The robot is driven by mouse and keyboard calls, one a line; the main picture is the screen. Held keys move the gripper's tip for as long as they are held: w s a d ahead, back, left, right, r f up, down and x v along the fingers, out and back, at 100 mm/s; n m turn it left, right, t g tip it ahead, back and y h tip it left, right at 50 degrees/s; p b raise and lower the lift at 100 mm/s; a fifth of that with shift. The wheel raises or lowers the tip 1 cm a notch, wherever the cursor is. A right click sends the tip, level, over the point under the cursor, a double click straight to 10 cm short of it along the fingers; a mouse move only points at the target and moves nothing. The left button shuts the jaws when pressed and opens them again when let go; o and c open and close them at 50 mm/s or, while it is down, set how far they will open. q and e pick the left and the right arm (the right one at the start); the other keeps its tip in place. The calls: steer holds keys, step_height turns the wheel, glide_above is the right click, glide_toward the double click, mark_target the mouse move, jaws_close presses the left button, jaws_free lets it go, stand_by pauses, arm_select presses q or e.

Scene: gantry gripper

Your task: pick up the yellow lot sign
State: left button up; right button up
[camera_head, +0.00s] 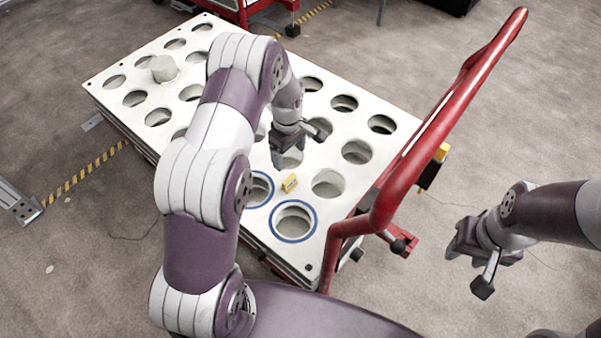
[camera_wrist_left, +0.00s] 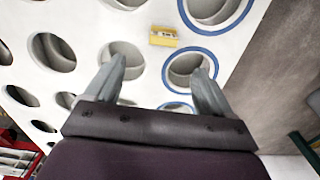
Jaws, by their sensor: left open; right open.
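The yellow lot sign (camera_head: 289,183) is a small yellow block on the white perforated board (camera_head: 330,228), beside two blue-ringed holes. It also shows in the left wrist view (camera_wrist_left: 163,37), beyond the fingertips and roughly between them, and apart from them. My left gripper (camera_head: 290,150) is open and empty above the board, a little behind the sign in the head view. Its two fingers (camera_wrist_left: 160,70) are spread wide in the wrist view. My right gripper (camera_head: 467,262) is open and empty, out over the floor to the right of the board.
A red handle bar (camera_head: 437,125) rises along the board's right side, between it and my right gripper. A grey lump (camera_head: 163,68) sits at the board's far left. Round holes cover the board. Yellow-black tape (camera_head: 85,172) marks the floor at left.

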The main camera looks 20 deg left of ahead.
arm_select(q)
steer(key=b, duration=0.2)
glide_above(289, 178)
steer(key=f, duration=0.6)
steer(key=shift+w+f, duration=0.2)
steer(key=shift+f, duration=0.1)
steer(key=shift+s+f+b, duration=0.15)
steer(key=shift+f+b, duration=0.2)
steer(key=shift+f, duration=0.25)
step_height(289, 178, down, 5)
steer(key=shift+r+b, duration=0.1)
steer(key=shift+b, duration=0.85)
steer(key=shift+s+r, duration=0.1)
steer(key=shift+r, duration=0.05)
steer(key=shift+c, duration=0.7)
steer(key=c, duration=1)
